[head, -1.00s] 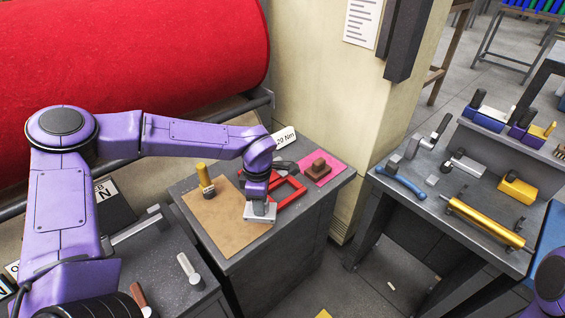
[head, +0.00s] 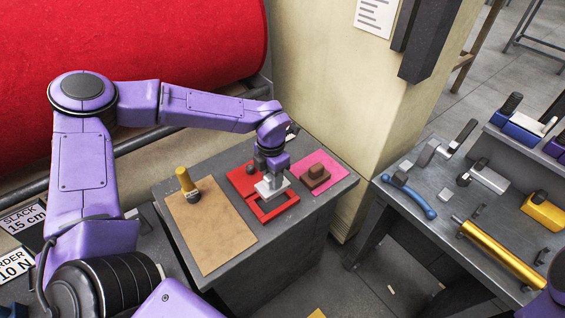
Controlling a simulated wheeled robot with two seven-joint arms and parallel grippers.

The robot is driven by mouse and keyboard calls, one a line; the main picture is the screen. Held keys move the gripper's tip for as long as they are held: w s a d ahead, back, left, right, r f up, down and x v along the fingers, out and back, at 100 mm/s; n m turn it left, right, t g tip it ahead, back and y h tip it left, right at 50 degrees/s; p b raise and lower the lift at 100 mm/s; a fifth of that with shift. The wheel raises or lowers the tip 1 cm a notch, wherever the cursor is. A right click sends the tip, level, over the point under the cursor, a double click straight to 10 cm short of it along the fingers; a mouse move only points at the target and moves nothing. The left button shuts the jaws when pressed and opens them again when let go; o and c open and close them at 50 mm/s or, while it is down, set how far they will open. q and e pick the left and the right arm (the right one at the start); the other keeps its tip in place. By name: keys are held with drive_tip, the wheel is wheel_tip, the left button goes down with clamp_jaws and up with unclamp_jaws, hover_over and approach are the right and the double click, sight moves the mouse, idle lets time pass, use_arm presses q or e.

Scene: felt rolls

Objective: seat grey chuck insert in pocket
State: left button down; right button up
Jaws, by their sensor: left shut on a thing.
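My left gripper (head: 273,181) points down over the red frame (head: 277,212) on the grey stand. It is shut on the grey chuck insert (head: 267,191), a pale grey block that shows just below the fingers. The insert is over the middle of the red frame, which has open pockets; the near pocket shows empty. I cannot tell whether the insert touches the frame or hangs just above it. The gripper and insert hide part of the frame. My right gripper is not in view.
A brown mat (head: 212,232) with a yellow-handled tool (head: 187,183) lies left of the frame. A brown block (head: 316,177) sits on a pink mat (head: 331,170) to the right. A pillar (head: 330,100) stands behind; a tool bench (head: 420,165) is at right.

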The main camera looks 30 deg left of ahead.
sight(273, 191)
use_arm(q)
drive_tip(key=shift+w, duration=0.15)
drive_tip(key=shift+s+r, duration=0.3)
drive_tip(key=shift+s, duration=0.3)
drive_tip(key=shift+w+f+b, duration=0.15)
drive_tip(key=shift+f+b, duration=0.15)
drive_tip(key=shift+f, duration=0.3)
drive_tip(key=shift+w+f+b, duration=0.15)
drive_tip(key=shift+f+b, duration=0.15)
drive_tip(key=shift+f, duration=0.3)
drive_tip(key=shift+s+f+b, duration=0.1)
drive_tip(key=shift+f+b, duration=0.3)
drive_tip(key=shift+f, duration=0.3)
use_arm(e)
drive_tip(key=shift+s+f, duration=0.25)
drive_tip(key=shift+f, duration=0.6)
use_arm(q)
drive_tip(key=shift+f, duration=0.4)
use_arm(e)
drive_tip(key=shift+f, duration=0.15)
use_arm(q)
drive_tip(key=shift+f+b, duration=0.95)
drive_tip(key=shift+f, duration=0.45)
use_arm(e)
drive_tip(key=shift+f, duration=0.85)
